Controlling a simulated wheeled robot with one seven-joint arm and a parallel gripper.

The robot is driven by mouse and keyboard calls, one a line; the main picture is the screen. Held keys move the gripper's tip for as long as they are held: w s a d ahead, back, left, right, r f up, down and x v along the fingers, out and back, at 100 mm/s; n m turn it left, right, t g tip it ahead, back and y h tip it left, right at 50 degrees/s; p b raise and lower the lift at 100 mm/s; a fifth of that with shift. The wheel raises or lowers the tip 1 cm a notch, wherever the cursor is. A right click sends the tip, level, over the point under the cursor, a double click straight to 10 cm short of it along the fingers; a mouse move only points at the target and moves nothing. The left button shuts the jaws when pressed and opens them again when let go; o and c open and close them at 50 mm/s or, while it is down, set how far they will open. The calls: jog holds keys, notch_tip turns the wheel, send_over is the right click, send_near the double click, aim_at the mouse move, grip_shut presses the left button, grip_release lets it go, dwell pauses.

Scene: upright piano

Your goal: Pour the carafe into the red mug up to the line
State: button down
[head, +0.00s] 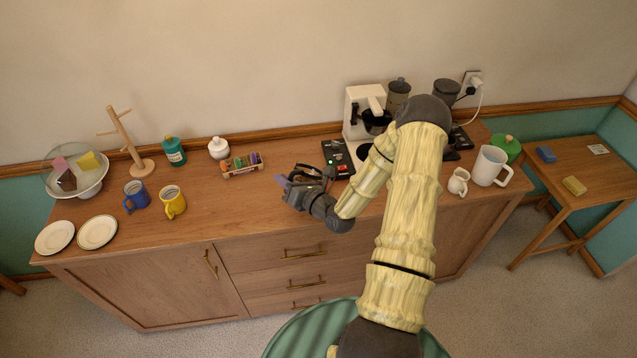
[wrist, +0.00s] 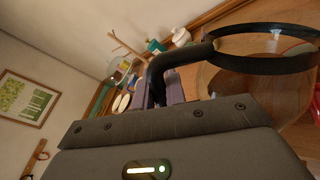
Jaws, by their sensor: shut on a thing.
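My gripper (head: 302,180) is over the front middle of the sideboard. It is shut on the black handle of the glass carafe (wrist: 262,42). The wrist view shows the carafe's black rim ring and clear body in front of the purple finger pads (wrist: 176,88). In the head view the carafe is mostly lost among the dark gripper parts. I cannot tell its liquid level or exact tilt. A red thing (wrist: 303,95), possibly the red mug, shows at the right edge of the wrist view, partly cut off. No red mug or fill line is clear in the head view.
A white pitcher (head: 488,167) stands right of my arm.

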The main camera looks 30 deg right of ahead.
jog(key=shift+s+a+f+n+b, duration=0.2)
jog(key=shift+a+f+n+b, duration=0.1)
jog(key=shift+a+f+b, duration=0.25)
jog(key=shift+d, duration=0.1)
jog(key=s+a+f+n+b, duration=0.1)
jog(key=a+f+n+b, duration=0.1)
jog(key=f+b, duration=0.3)
jog(key=s+a+f+n+t+b, duration=0.1)
jog(key=a+f+n+b, duration=0.2)
jog(key=f+b, duration=0.3)
jog(key=shift+s+f+n+t, duration=0.3)
jog(key=shift+f+n, duration=0.2)
jog(key=shift+f, duration=0.2)
notch_tip(320, 180, up, 5)
jog(key=p, duration=0.4)
jog(key=shift+d+p, duration=0.1)
jog(key=shift+p, duration=0.2)
